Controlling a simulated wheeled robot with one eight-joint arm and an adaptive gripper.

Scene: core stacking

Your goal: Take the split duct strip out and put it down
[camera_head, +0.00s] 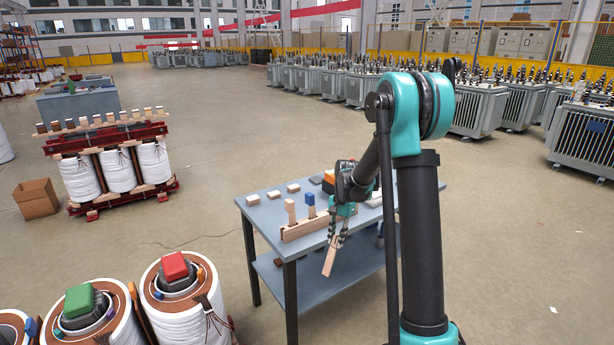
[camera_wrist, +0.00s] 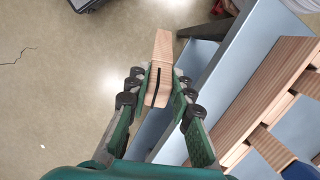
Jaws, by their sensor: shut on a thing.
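The split duct strip is a light wooden strip with a dark slot along it. My gripper (camera_wrist: 158,92) is shut on the strip (camera_wrist: 162,52), and the strip's far end sticks out past the fingertips in the wrist view. In the head view my gripper (camera_head: 340,232) is at the table's near edge, with the strip (camera_head: 328,263) hanging tilted below it. A long wooden holder (camera_head: 304,228) lies on the blue-grey table (camera_head: 262,214), with a plain and a blue-topped upright piece in it. The strip is apart from the holder, which is to its right in the wrist view (camera_wrist: 255,85).
Several small wooden blocks (camera_head: 273,195) lie along the table's back edge. An orange and dark object (camera_head: 328,182) is partly hidden behind my arm. The table has a lower shelf (camera_head: 345,278). Coil assemblies (camera_head: 180,285) stand at the lower left.

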